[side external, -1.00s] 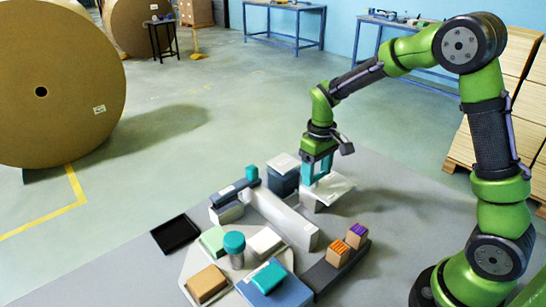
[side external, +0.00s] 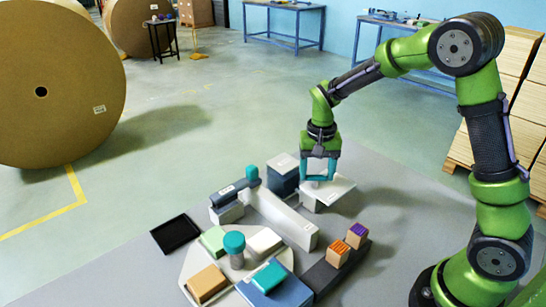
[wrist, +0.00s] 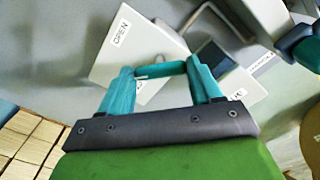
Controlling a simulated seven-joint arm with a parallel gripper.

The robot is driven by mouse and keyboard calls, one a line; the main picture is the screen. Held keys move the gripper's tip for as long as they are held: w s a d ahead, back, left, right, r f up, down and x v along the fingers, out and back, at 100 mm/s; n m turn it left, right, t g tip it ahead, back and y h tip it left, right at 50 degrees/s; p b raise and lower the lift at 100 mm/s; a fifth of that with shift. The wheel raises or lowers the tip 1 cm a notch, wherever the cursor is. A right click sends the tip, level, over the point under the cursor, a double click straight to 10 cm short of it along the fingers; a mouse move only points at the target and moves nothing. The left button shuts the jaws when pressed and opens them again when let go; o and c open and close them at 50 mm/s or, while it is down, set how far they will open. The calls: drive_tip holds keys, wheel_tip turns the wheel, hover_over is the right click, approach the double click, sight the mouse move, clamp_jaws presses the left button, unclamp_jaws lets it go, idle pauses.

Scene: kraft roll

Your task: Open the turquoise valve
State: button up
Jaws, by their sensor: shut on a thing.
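The turquoise valve handle (wrist: 160,70) shows in the wrist view as a short bar between my gripper's two turquoise fingers. My gripper (side external: 318,179) is shut on it. The valve stands on a white stand with a flat top plate (side external: 340,188). The plate also shows in the wrist view (wrist: 150,44), where a label reading OPEN (wrist: 121,32) sits near one corner. In the side view the fingers largely hide the handle.
A blue-grey box with a white top (side external: 283,178) stands just left of the valve stand. A long white wall (side external: 285,218) runs in front. Blocks, a turquoise-capped cylinder (side external: 234,243) and a black tray (side external: 175,233) lie nearer. Grey mat right of the stand is clear.

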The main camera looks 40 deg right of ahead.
sight(317, 175)
drive_tip(key=m, duration=0.4)
drive_tip(key=shift+m, duration=2.6)
drive_tip(key=shift+r, duration=0.1)
drive_tip(key=o, duration=1.1)
drive_tip(key=shift+c, duration=0.2)
wheel_tip(317, 175, up, 17)
